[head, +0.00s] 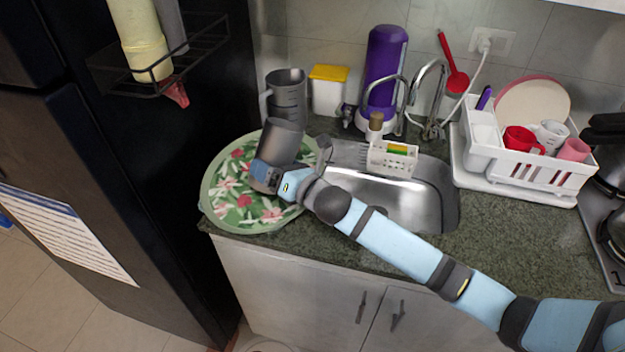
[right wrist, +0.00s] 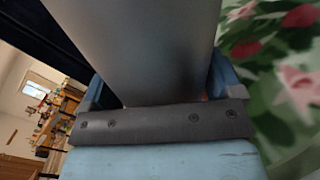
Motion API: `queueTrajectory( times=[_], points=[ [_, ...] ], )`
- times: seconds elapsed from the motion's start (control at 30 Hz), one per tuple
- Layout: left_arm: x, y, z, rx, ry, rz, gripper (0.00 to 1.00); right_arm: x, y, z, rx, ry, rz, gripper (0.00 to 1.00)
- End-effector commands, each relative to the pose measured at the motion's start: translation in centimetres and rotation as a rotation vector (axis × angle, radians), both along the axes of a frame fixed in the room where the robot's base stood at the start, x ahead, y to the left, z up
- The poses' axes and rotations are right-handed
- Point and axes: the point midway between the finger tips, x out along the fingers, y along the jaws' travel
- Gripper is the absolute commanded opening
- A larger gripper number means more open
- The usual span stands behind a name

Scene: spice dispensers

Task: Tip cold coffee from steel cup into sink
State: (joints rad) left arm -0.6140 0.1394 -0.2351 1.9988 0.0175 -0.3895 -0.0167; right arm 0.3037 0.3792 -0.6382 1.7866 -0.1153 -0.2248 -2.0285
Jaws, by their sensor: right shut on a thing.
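A grey steel cup (head: 282,140) is held in my right gripper (head: 266,176) above the green floral tray, left of the sink. The cup leans a little; its inside is hidden, so I cannot tell what it holds. In the right wrist view the cup's smooth grey wall (right wrist: 140,45) fills the space between the fingers of the right gripper (right wrist: 150,90). The steel sink (head: 400,200) lies to the right of the cup, partly behind my right forearm. My left gripper is not in view.
A grey jug (head: 286,92) stands behind the cup. A floral tray (head: 222,205) lies on the counter. A white dish rack (head: 530,165) stands right. The black fridge (head: 170,180) is close on the left.

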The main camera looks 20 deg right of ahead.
Motion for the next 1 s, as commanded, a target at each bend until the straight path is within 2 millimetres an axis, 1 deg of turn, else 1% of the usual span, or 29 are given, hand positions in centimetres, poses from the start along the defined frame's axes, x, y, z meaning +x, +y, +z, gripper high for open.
queueTrajectory(
  times=[0.2, 0.3, 0.43, 1.0],
  points=[
    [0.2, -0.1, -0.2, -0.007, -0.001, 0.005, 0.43, 0.2, -0.4, -0.1, 0.098, 0.049, 0.0, 0.52],
    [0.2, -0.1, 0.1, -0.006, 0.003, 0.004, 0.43, 0.2, -0.3, 0.7, 0.141, 0.072, 0.001, 0.52],
    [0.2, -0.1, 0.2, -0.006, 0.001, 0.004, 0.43, 0.2, -0.3, 1.2, 0.199, 0.103, 0.001, 0.52],
    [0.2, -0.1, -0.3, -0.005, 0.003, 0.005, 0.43, 0.1, -0.1, 1.3, 0.267, 0.142, 0.0, 0.52]
  ],
)
